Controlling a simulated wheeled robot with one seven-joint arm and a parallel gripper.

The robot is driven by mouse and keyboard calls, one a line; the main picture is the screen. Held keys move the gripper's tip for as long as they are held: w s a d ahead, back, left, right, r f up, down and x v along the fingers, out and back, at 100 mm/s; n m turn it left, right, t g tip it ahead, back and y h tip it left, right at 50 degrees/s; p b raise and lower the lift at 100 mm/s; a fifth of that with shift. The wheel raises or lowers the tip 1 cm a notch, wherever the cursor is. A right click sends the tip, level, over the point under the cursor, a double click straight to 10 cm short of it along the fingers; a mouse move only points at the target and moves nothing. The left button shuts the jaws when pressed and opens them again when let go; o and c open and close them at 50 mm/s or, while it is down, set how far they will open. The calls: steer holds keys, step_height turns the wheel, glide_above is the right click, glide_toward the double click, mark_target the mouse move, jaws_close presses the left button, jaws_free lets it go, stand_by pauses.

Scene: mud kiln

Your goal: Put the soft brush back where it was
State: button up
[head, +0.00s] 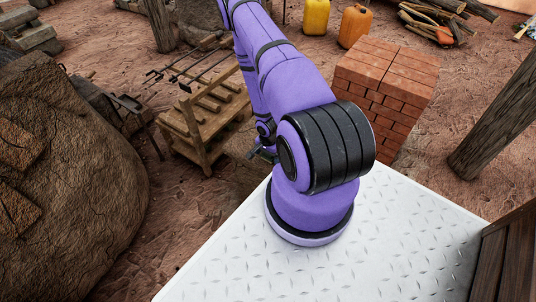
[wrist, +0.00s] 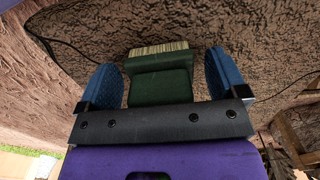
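The soft brush (wrist: 160,84) has a dark green body and a band of pale bristles. In the wrist view it sits centred between the two blue fingers of my gripper (wrist: 164,80), with the bristles pointing away from me. In the head view my purple arm hides most of the gripper, and I cannot make out the brush there.
A large brown mud kiln (head: 75,170) stands at the left. A low wooden rack (head: 205,125) with metal rods lies beyond my arm. A brick stack (head: 385,90) is to the right, with yellow (head: 316,16) and orange (head: 354,26) jugs behind. A wooden post (head: 500,120) stands at the far right.

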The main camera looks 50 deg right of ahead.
step_height(320, 180, up, 12)
steer(key=shift+r, duration=0.15)
stand_by(0.7)
